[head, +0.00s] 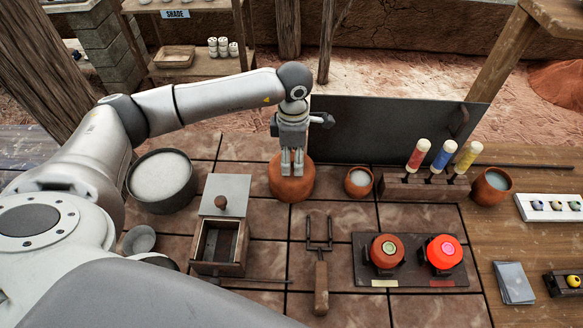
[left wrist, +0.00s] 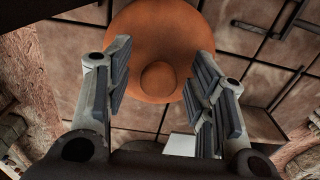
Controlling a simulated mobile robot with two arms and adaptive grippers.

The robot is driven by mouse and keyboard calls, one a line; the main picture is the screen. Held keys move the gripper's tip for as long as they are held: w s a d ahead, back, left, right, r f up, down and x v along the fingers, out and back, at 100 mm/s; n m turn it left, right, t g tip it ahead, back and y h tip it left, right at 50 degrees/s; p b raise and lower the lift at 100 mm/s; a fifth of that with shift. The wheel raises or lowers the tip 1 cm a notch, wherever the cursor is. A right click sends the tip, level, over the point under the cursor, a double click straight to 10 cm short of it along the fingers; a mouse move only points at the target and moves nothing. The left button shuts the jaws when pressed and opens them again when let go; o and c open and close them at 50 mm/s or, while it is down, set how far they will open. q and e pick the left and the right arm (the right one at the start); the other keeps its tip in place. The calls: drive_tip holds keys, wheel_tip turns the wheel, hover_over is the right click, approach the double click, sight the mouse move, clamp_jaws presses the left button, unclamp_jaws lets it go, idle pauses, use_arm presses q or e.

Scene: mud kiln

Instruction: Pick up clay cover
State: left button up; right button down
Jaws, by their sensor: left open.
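The clay cover (head: 291,187) is a round orange-brown disc on the tiled worktop, behind the small wooden box. I cannot tell whether the fingers touch the cover. My right gripper is not in view.
A bowl of white material (head: 160,178) stands left of the cover, and a small cup (head: 358,182) is close on its right. A wooden box (head: 218,245) and a fork-like tool (head: 320,275) lie in front. A dark upright panel (head: 385,130) stands behind.

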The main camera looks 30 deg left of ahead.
use_arm(q)
drive_tip(key=shift+f, duration=0.25)
drive_tip(key=shift+r, duration=0.1)
clamp_jaws()
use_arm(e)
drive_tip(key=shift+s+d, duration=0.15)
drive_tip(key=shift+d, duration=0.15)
use_arm(q)
drive_tip(key=shift+r, duration=0.1)
